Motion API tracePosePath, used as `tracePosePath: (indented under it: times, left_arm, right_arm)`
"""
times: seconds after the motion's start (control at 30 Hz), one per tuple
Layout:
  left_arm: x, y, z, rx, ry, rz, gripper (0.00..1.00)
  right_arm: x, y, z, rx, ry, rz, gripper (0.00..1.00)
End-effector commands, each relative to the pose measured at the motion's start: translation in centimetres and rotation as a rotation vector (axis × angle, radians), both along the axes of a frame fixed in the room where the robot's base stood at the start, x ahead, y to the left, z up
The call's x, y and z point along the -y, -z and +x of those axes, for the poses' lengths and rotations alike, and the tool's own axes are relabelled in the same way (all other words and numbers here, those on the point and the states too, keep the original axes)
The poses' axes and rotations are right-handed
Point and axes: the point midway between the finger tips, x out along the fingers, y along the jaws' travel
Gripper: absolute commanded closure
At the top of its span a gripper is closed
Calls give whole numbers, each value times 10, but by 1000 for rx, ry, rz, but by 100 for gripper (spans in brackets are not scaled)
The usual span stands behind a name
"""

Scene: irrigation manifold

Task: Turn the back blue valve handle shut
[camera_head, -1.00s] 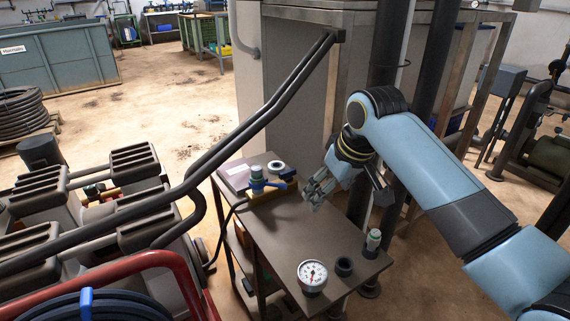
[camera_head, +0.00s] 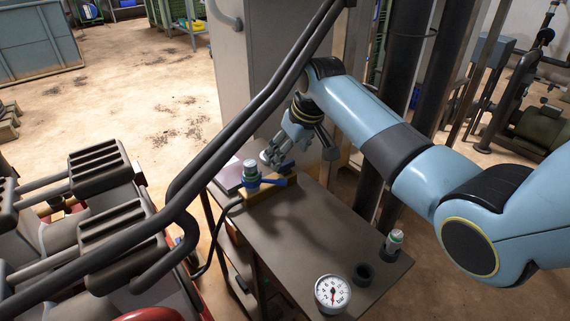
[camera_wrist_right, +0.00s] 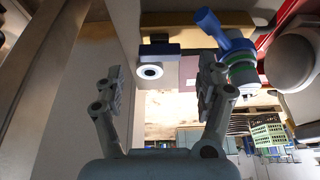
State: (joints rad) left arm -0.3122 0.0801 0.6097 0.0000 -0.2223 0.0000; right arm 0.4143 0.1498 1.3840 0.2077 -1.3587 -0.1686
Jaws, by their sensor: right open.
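The manifold with a yellow body (camera_head: 248,193) sits at the far end of the grey table. Its front valve has a green and white top (camera_head: 250,170) and a blue handle (camera_head: 272,182). The back blue handle (camera_wrist_right: 162,49) shows in the right wrist view beside a white-ringed dark fitting (camera_wrist_right: 150,71); in the head view my gripper largely covers it. My right gripper (camera_head: 274,156) is open and empty, over the back end of the manifold. In the right wrist view its fingers (camera_wrist_right: 160,78) stand either side of the back valve, which lies beyond them. My left gripper is not in view.
Thick dark pipes (camera_head: 402,90) rise behind the table. The table's middle is clear.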

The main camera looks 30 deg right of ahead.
Motion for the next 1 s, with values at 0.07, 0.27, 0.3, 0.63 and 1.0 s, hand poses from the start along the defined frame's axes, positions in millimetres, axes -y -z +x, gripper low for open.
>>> tracePosePath:
  times: [0.07, 0.27, 0.3, 0.63, 1.0]
  left_arm:
    - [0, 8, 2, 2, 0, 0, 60]
    - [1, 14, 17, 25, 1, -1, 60]
    - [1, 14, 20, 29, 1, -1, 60]
    - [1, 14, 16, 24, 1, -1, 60]
    - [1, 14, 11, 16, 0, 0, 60]
  right_arm:
    - [-1, 17, 5, -3, 1, 1, 27]
    - [-2, 33, 13, -1, 0, 0, 27]
    - [-2, 34, 14, 0, 0, 0, 27]
    - [-2, 34, 14, 1, 0, -1, 33]
    - [-2, 34, 14, 0, 0, 0, 82]
